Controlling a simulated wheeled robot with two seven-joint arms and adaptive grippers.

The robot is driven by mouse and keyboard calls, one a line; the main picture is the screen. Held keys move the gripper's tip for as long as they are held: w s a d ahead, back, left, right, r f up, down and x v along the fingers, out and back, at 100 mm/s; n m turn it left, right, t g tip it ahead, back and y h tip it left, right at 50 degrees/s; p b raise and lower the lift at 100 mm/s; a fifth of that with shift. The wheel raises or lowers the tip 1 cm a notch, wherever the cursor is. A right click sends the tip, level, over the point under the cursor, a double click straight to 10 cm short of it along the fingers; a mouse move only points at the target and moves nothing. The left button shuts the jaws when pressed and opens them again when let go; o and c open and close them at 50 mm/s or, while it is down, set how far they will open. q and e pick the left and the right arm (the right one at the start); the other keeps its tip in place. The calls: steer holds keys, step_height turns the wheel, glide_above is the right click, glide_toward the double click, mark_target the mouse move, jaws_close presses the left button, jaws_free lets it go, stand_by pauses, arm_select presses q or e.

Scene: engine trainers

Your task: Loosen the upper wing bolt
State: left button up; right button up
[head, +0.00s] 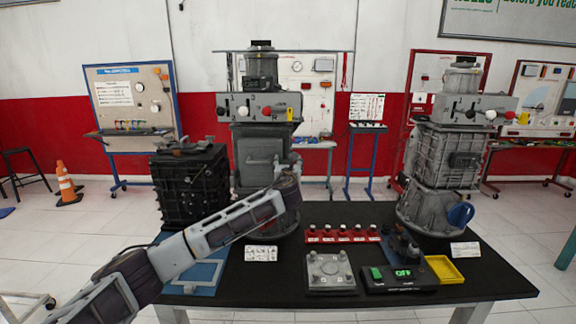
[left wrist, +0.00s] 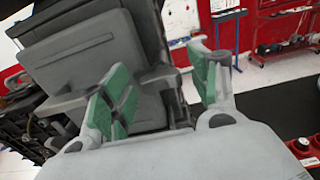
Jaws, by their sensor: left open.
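The middle engine trainer (head: 262,135) stands upright on the black table, with a grey cover plate (head: 264,157) on its front. The cover plate also fills the upper left of the left wrist view (left wrist: 75,65). My left gripper (head: 291,180) is at the lower right of this cover. In the left wrist view my left gripper (left wrist: 162,85) is open, its green-padded fingers wide apart and nothing visible held between them. A grey lug-like part (left wrist: 156,76) at the cover's right edge shows beyond the fingers. I cannot clearly make out the upper wing bolt. My right gripper is out of view.
The black table (head: 275,285) also holds a dark engine block (head: 190,190), a second engine trainer (head: 443,170), a red rack (head: 342,234), a grey plate with knobs (head: 330,270), a box reading OFF (head: 400,278) and a yellow tray (head: 444,269). The front left corner is partly covered by my arm.

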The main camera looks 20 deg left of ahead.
arm_select(q)
steer(key=c, duration=1)
